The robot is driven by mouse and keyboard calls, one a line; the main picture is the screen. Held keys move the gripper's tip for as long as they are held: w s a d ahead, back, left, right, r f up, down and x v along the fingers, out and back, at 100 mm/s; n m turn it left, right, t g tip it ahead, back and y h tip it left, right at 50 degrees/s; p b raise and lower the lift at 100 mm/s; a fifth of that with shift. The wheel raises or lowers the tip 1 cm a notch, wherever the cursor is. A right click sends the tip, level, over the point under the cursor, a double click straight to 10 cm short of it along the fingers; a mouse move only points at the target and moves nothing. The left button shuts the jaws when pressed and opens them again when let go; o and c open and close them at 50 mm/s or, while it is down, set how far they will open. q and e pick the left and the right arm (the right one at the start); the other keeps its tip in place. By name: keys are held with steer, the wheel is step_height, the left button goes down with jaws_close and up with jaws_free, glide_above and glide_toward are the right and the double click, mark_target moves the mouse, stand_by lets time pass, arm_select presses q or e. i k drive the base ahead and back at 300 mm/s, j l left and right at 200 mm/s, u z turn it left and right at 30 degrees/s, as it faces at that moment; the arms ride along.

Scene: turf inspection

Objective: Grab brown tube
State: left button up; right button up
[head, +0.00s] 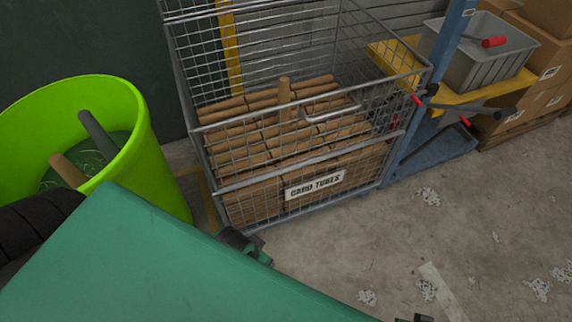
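A brown tube (68,171) leans inside a bright green round bin (150,165) at the left, beside a grey tube (98,135). Many more brown card tubes lie stacked in a wire cage (215,165) with a sign (314,185) reading "CARD TUBES". One brown tube (284,100) stands upright out of that stack. I cannot make out either gripper in the head view. A large green surface fills the lower left and covers part of the bin's near side.
A blue-framed stand (430,155) with dark, red-tipped levers is right of the cage. A grey tray (480,60) rests on a yellow shelf (395,57). Cardboard boxes (552,60) are stacked at far right. The concrete floor at lower right is mostly open, with pale scraps (430,197).

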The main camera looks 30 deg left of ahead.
mark_target(73, 176)
steer(key=u, duration=2.5)
